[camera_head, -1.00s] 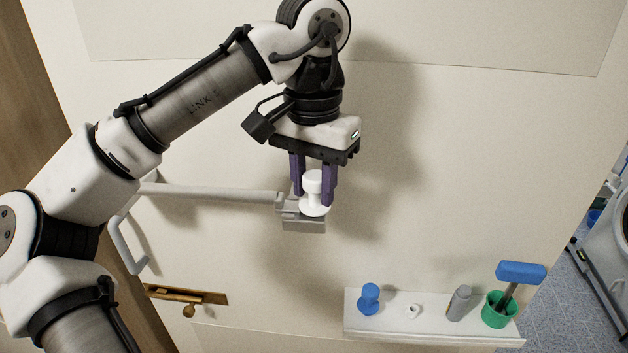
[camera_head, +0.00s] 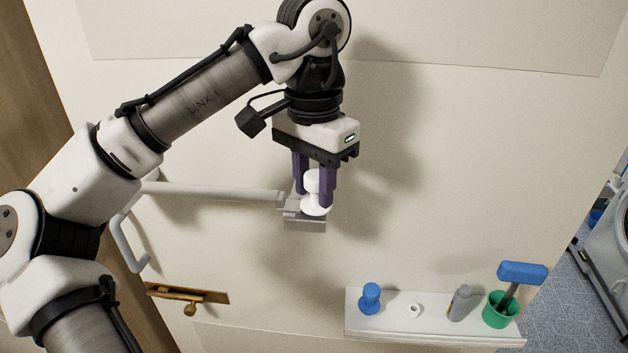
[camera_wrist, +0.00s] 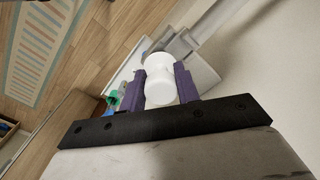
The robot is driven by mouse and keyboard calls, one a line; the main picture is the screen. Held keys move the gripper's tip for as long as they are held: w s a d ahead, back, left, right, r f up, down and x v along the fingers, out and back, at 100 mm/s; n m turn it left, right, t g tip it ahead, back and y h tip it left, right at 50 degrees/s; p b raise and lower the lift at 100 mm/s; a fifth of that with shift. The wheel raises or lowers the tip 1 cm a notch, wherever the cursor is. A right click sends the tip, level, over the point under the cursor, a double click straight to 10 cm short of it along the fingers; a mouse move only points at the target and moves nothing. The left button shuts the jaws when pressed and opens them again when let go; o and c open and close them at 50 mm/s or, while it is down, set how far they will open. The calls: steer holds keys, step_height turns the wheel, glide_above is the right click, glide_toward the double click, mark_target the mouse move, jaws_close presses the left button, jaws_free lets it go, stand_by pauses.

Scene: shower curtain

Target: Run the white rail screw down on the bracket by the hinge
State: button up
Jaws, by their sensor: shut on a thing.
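The white rail screw (camera_head: 313,204) stands at the grey bracket (camera_head: 304,224) at the right end of the rail; it also shows in the wrist view (camera_wrist: 160,80). My gripper (camera_head: 314,190) points down with its purple fingers on either side of the screw's upper part, shut on it. In the wrist view my gripper (camera_wrist: 170,88) has a finger on each side of the white knob. The bracket (camera_wrist: 198,72) lies beyond the screw there. The screw's lower end and its thread are hidden.
A grey rail (camera_head: 215,192) runs left from the bracket. A brass latch (camera_head: 188,297) is at lower left. A white shelf (camera_head: 390,328) at lower right bears a blue knob (camera_head: 370,298), a small white ring (camera_head: 414,310), a grey bottle (camera_head: 461,303) and a green cup (camera_head: 500,310) holding a blue-handled tool.

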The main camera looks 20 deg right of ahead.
steer(key=o, duration=0.9)
steer(key=shift+c, duration=0.2)
steer(key=shift+r, duration=0.1)
